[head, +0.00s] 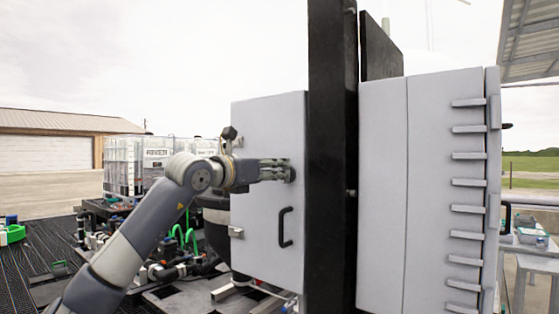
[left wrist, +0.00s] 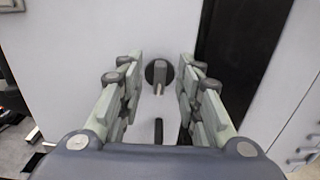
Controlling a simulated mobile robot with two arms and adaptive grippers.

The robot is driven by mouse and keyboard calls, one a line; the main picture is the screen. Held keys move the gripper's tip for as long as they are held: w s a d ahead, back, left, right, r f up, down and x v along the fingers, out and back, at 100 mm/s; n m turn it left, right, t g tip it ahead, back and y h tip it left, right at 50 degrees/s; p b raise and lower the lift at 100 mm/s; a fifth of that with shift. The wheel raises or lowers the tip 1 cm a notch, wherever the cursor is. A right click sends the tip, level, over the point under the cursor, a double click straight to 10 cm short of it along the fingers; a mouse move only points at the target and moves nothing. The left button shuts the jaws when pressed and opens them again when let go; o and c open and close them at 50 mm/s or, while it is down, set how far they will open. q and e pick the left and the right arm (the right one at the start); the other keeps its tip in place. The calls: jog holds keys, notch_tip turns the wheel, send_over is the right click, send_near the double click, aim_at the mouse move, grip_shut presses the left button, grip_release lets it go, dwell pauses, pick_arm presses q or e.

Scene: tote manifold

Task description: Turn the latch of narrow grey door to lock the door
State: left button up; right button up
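The narrow grey door (head: 262,235) stands left of a black post in the head view. It has a black pull handle (head: 285,227) and my left gripper is in front of its upper part. In the left wrist view the door (left wrist: 75,50) fills much of the picture. The latch (left wrist: 158,76), a grey knob on a round dark base, sits between my left fingers and looks upright. My left gripper (head: 283,171) is open, with its fingers on both sides of the latch and apart from it. It also shows in the left wrist view (left wrist: 160,90). My right gripper is not in view.
The black post (head: 332,160) rises just right of the door. A wide grey cabinet (head: 383,200) with several ledges (head: 468,155) is further right. Pipes and hoses (head: 180,240) lie low behind my left arm. White totes (head: 140,163) stand at the back left.

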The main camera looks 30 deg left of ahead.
pick_arm(q)
jog(key=shift+w+d+p, duration=0.1)
jog(key=shift+w+p, duration=0.3)
jog(key=shift+w, duration=0.85)
grip_shut()
